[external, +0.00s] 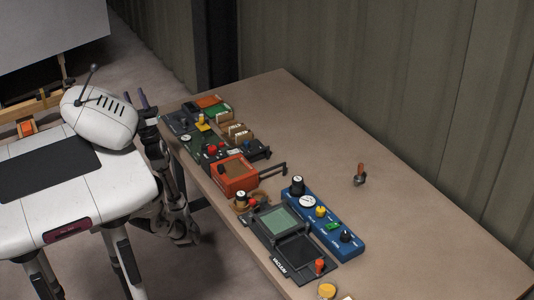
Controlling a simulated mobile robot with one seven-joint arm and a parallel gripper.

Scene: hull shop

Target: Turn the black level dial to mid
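A blue panel (326,221) lies on the table, with a row of controls. A large black knob with a pale base (297,186) stands at its far end, and a smaller black knob (346,236) sits near its near end. I cannot tell which is the level dial, and their marks and pointer settings are too small to read. A white dial (307,202), a yellow knob (321,211) and a green control (333,225) lie between them. My gripper cannot be made out clearly; dark arm parts show beside the table's left edge, away from the panel.
A dark unit with a greenish screen (283,222) and an orange knob (320,265) adjoins the panel's left. An orange box (234,174) and several small devices fill the table's far left. The table's right side (420,240) is mostly clear.

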